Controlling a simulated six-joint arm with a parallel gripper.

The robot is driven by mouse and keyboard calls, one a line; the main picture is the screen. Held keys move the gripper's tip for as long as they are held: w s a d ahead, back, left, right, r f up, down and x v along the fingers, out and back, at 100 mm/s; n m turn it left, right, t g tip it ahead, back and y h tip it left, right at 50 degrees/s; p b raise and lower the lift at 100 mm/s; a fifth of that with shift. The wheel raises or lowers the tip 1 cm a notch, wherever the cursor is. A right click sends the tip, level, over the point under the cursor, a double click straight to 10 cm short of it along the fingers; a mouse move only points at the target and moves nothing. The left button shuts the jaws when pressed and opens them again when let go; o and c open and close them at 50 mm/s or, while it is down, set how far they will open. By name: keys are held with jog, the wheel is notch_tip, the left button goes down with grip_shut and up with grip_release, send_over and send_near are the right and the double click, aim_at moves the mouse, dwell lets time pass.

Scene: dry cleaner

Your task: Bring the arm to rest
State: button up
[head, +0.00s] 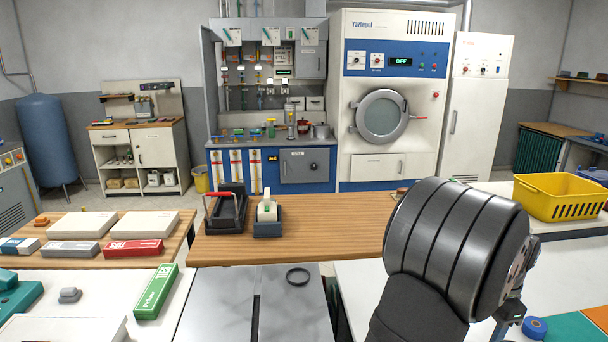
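My arm rises from the bottom edge at the right of the head view, with a large dark rounded link in front. Part of what looks like my gripper (510,312) shows behind and below that link, close above the right-hand work surface. Its fingers are mostly hidden, so I cannot tell whether it is open or shut. I see nothing held in it.
A wooden counter (330,245) holds a black tray with a red handle (226,208) and a tape dispenser (267,216). A yellow basket (560,196), a blue roll (534,327) and a green mat (572,328) lie at the right. Boxes (155,292) are at the left.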

jog(key=f, duration=1.3)
jog(key=shift+w, duration=0.2)
